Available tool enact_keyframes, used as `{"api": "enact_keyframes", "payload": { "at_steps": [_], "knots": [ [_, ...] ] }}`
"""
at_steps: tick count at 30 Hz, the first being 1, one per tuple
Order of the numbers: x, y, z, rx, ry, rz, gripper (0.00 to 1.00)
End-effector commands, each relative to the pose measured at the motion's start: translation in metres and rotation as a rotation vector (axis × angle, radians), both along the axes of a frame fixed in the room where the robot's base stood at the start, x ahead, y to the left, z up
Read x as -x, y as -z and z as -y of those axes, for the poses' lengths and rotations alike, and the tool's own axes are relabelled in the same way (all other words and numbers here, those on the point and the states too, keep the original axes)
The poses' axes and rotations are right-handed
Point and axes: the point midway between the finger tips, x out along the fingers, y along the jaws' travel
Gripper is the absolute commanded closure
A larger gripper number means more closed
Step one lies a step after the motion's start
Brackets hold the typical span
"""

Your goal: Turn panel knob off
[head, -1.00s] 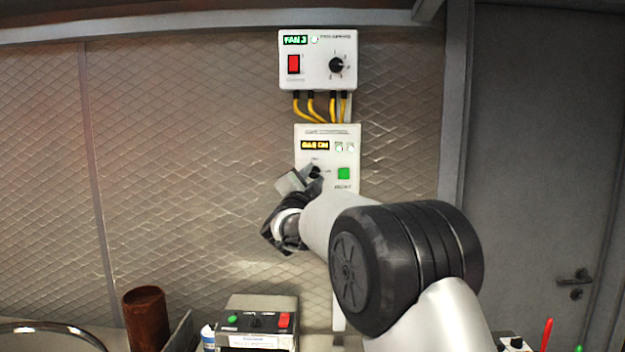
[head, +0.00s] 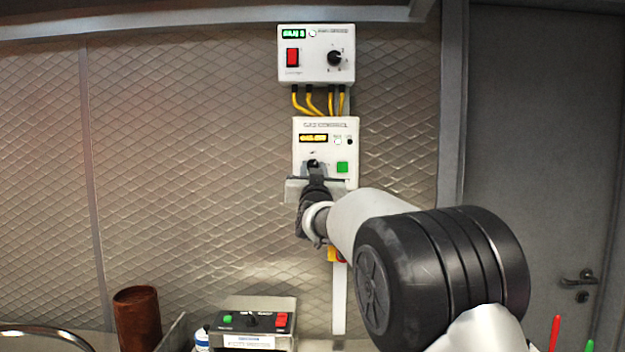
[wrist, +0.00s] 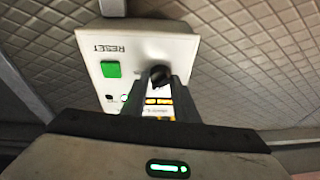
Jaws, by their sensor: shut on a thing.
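The lower wall panel (head: 325,128) is a white box with an amber display and a green button (head: 343,167). Its black knob (head: 313,163) sits left of the green button. My gripper (head: 314,170) is at the panel front, shut on the knob. In the wrist view the panel (wrist: 140,50) appears upside down, with the knob (wrist: 160,76) between my fingertips. The fingers hide part of the panel face and display. The display text is too blurred to read in the head view.
A fan control box (head: 316,52) with a red switch hangs above, joined by yellow cables (head: 325,100). Below stand a control box (head: 253,324) with green and red buttons and a rusty cylinder (head: 137,318). A grey door (head: 545,150) is at right.

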Motion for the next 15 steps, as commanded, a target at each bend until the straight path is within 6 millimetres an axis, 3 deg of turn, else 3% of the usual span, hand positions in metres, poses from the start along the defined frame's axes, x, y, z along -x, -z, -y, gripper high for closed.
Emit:
{"api": "enact_keyframes", "payload": {
  "at_steps": [15],
  "knots": [
    [-0.0001,0.0001,0.0035,0.454,0.001,0.001,0.95]
  ]
}}
